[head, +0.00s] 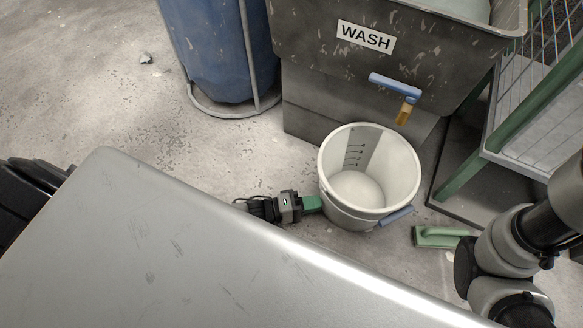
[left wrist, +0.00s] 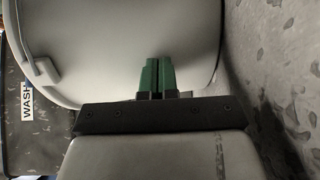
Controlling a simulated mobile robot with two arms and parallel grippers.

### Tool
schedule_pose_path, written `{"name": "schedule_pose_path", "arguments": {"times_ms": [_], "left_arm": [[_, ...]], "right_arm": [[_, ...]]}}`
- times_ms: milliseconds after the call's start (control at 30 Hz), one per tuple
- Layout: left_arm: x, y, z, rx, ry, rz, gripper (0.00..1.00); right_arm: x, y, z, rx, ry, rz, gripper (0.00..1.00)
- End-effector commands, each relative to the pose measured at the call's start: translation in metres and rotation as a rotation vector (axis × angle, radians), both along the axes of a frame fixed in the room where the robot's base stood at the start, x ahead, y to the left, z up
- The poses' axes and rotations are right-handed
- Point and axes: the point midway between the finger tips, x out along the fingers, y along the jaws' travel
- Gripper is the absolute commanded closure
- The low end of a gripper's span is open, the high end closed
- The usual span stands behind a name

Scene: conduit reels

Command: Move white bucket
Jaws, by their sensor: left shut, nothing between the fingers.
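The white bucket (head: 345,200) stands upright and open on the floor in front of the wash tub. It looks empty, with dark level marks on its inner wall and a blue grip (head: 397,216) on its handle, low at the front right. My left gripper (head: 313,203) is at the bucket's left side, its green fingers shut and empty. In the left wrist view the shut fingers (left wrist: 158,75) point at the bucket's pale wall (left wrist: 110,50), which fills much of the picture. I cannot tell whether they touch it. My right arm shows at the lower right, its gripper out of sight.
A blue barrel (head: 215,50) stands behind left. A green float (head: 440,237) lies right of the bucket, near a green-framed rack (head: 470,165).

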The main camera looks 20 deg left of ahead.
Motion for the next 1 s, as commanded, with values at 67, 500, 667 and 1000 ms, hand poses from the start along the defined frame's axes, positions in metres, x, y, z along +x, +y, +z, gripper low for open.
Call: {"name": "schedule_pose_path", "arguments": {"times_ms": [67,500,667,1000], "left_arm": [[-0.006,0.008,0.001,0.004,0.003,0.001,1.0],[-0.054,0.073,0.001,0.003,0.002,0.001,1.0],[-0.061,0.084,0.0,0.001,0.002,0.001,1.0],[-0.063,0.085,0.0,0.001,0.001,0.001,0.92]], "right_arm": [[0.0,0.0,0.006,0.0,0.0,0.0,1.0],[-0.001,0.0,0.032,0.002,-0.006,0.0,1.0],[0.004,-0.001,0.028,0.006,0.014,0.002,1.0],[0.01,-0.001,0.024,0.004,0.031,-0.001,1.0]]}}
